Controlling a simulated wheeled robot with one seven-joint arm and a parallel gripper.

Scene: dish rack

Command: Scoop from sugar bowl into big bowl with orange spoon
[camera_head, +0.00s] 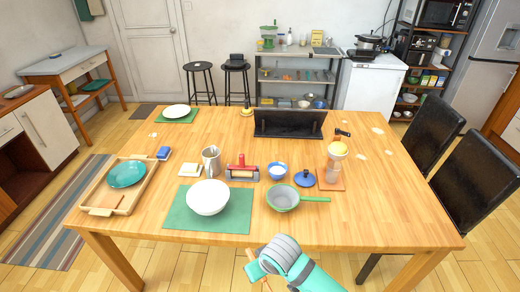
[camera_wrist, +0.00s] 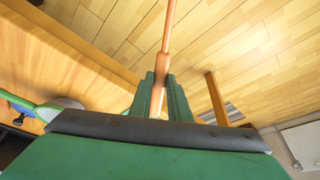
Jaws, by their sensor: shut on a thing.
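My gripper (camera_wrist: 160,92) is shut on the orange spoon (camera_wrist: 168,28), whose shaft runs up out of the wrist view; its bowl end is out of frame. In the head view, my arm is at the bottom, in front of the table's near edge, with a thin orange piece of the spoon (camera_head: 249,256) beside it. The big white bowl (camera_head: 208,198) stands on a green mat, beyond and left of my arm. A small blue bowl (camera_head: 277,171), apparently the sugar bowl, stands farther back, with a blue lid (camera_head: 305,179) to its right. Its contents are unclear.
A green-handled pan (camera_head: 283,198) sits between my arm and the blue bowl. A red-handled item (camera_head: 242,171), a metal canister (camera_head: 211,160) and a wooden tray (camera_head: 103,207) with a teal plate stand leftward. A jar on a board (camera_head: 331,182) is at right. The table's right front is clear.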

